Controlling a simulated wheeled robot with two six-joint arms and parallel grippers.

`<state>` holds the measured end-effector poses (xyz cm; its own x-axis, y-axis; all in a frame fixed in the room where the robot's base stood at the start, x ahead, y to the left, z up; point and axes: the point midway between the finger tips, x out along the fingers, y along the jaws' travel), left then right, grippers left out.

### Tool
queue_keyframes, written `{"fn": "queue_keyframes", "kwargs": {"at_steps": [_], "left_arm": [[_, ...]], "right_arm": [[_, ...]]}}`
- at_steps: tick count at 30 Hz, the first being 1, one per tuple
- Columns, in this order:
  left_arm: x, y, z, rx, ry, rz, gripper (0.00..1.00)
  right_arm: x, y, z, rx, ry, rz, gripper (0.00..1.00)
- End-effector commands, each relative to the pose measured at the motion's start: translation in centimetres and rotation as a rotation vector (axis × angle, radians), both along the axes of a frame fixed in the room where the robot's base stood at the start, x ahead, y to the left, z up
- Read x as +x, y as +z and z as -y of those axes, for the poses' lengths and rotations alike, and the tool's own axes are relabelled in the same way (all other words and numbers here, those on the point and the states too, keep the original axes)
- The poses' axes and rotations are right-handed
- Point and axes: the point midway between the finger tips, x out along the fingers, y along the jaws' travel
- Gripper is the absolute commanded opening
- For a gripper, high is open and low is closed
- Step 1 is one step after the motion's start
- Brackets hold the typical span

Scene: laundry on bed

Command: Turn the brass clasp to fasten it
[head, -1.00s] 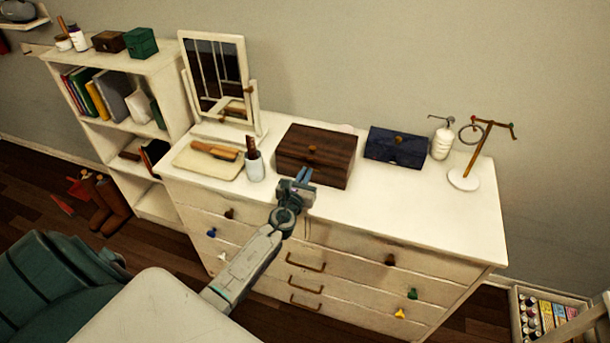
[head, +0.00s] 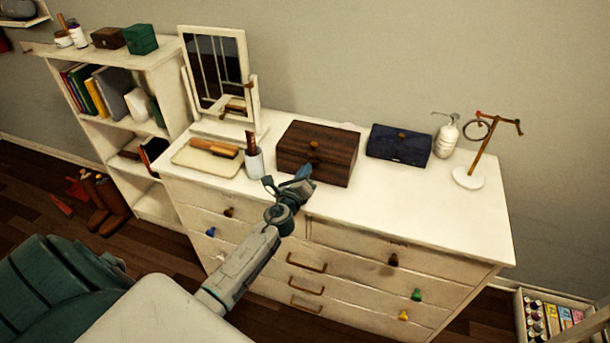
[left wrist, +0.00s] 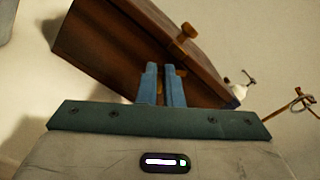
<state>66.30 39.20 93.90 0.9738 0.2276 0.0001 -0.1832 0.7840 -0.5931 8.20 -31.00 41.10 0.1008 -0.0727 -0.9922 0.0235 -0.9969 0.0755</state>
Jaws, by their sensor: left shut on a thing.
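The dark wooden box (head: 330,165) stands on the white dresser, its lid down. A brass knob (head: 313,145) shows high on its front; it also shows in the left wrist view (left wrist: 187,33), above and apart from my fingertips. My left gripper (head: 304,172) is at the box's lower front, rolled over. In the left wrist view my blue fingers (left wrist: 161,68) are close together against the box front (left wrist: 115,45), which looks tilted there. They are shut on the brass clasp, which they mostly hide, so its angle cannot be told. My right gripper is not in view.
A white cup (head: 254,165) with a brush and a tray (head: 190,160) stand left of the box. A dark blue box (head: 398,148), a dispenser bottle (head: 446,138) and a brass stand (head: 468,178) are on the right. The dresser's front right top (head: 420,210) is clear.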

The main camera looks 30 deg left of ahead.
Motion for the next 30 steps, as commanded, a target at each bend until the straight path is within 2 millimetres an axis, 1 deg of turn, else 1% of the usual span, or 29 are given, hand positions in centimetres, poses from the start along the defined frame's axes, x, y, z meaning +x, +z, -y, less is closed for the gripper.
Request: {"fn": "queue_keyframes", "kwargs": {"at_steps": [1, 18, 24, 30], "left_arm": [[0.0, -0.3, -0.1, -0.045, -0.001, 0.011, 0.0], [-0.1, -0.9, -0.4, -0.566, -0.001, 0.131, 0.0], [-0.1, -1.0, -0.4, -0.72, 0.0, 0.168, 0.0], [-0.1, -1.0, -0.4, -0.832, 0.0, 0.194, 0.0]], "right_arm": [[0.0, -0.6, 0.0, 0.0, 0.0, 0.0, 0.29], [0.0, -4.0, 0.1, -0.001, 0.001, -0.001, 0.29], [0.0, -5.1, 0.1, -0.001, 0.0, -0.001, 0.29], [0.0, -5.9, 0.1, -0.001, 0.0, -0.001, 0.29]]}}
